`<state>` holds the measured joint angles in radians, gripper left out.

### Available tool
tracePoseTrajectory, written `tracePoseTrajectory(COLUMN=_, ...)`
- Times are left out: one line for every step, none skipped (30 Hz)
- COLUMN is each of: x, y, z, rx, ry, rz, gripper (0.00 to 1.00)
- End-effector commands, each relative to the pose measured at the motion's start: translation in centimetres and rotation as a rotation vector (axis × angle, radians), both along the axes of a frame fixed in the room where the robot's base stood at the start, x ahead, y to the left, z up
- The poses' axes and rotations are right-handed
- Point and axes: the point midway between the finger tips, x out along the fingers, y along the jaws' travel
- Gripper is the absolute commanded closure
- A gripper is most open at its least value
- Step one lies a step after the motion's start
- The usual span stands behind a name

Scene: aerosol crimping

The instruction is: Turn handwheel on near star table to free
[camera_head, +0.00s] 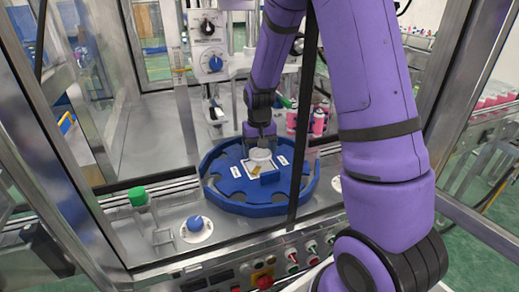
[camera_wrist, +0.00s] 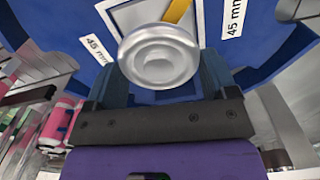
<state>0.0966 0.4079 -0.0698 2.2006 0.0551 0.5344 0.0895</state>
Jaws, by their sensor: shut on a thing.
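The near star table is a blue round plate (camera_head: 222,185) with notches in its rim and "45 mm" labels. It also shows in the wrist view (camera_wrist: 60,20). A pale metallic round handwheel (camera_head: 260,155) stands at its middle, on a white square with a yellow pointer. In the wrist view the handwheel (camera_wrist: 158,58) sits between my gripper's fingers (camera_wrist: 160,80). My gripper (camera_head: 260,138) reaches down from above and is shut on the handwheel. The lettering beside the yellow pointer cannot be read.
A blue knob (camera_head: 195,223) and a green-capped post (camera_head: 138,197) stand at the left on the machine deck. Pink cans (camera_head: 318,122) stand behind the table at the right. A dark frame post (camera_head: 303,120) crosses in front. A control panel with a red button (camera_head: 265,282) lies along the front.

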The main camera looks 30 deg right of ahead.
Motion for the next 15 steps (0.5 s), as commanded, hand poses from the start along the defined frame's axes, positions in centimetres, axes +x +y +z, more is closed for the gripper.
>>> tracePoseTrajectory(x=0.03, y=0.01, z=0.04, rx=0.000, ry=-0.001, rz=0.004, gripper=0.45)
tracePoseTrajectory(x=0.03, y=0.01, z=0.04, rx=0.000, ry=-0.001, rz=0.004, gripper=0.45)
tracePoseTrajectory(x=0.03, y=0.01, z=0.04, rx=0.000, ry=-0.001, rz=0.004, gripper=0.45)
tracePoseTrajectory(x=0.03, y=0.01, z=0.04, rx=0.000, ry=-0.001, rz=0.004, gripper=0.45)
tracePoseTrajectory(x=0.03, y=0.01, z=0.04, rx=0.000, ry=-0.001, rz=0.004, gripper=0.45)
tracePoseTrajectory(x=0.03, y=0.01, z=0.04, rx=0.000, ry=-0.001, rz=0.004, gripper=0.45)
tracePoseTrajectory(x=0.03, y=0.01, z=0.04, rx=0.000, ry=-0.001, rz=0.004, gripper=0.45)
tracePoseTrajectory(x=0.03, y=0.01, z=0.04, rx=0.000, ry=-0.001, rz=0.004, gripper=0.45)
tracePoseTrajectory(x=0.03, y=0.01, z=0.04, rx=0.000, ry=-0.001, rz=0.004, gripper=0.12)
tracePoseTrajectory(x=0.03, y=0.01, z=0.04, rx=0.000, ry=-0.001, rz=0.003, gripper=0.05)
tracePoseTrajectory(x=0.02, y=0.01, z=0.03, rx=0.000, ry=-0.001, rz=0.003, gripper=0.00)
tracePoseTrajectory(x=0.02, y=0.01, z=0.03, rx=0.000, ry=-0.001, rz=0.003, gripper=0.00)
tracePoseTrajectory(x=0.02, y=0.01, z=0.03, rx=0.000, ry=-0.001, rz=0.003, gripper=0.00)
tracePoseTrajectory(x=0.02, y=0.02, z=0.02, rx=0.000, ry=-0.001, rz=0.002, gripper=0.00)
tracePoseTrajectory(x=0.02, y=0.02, z=0.02, rx=0.000, ry=0.000, rz=0.002, gripper=0.00)
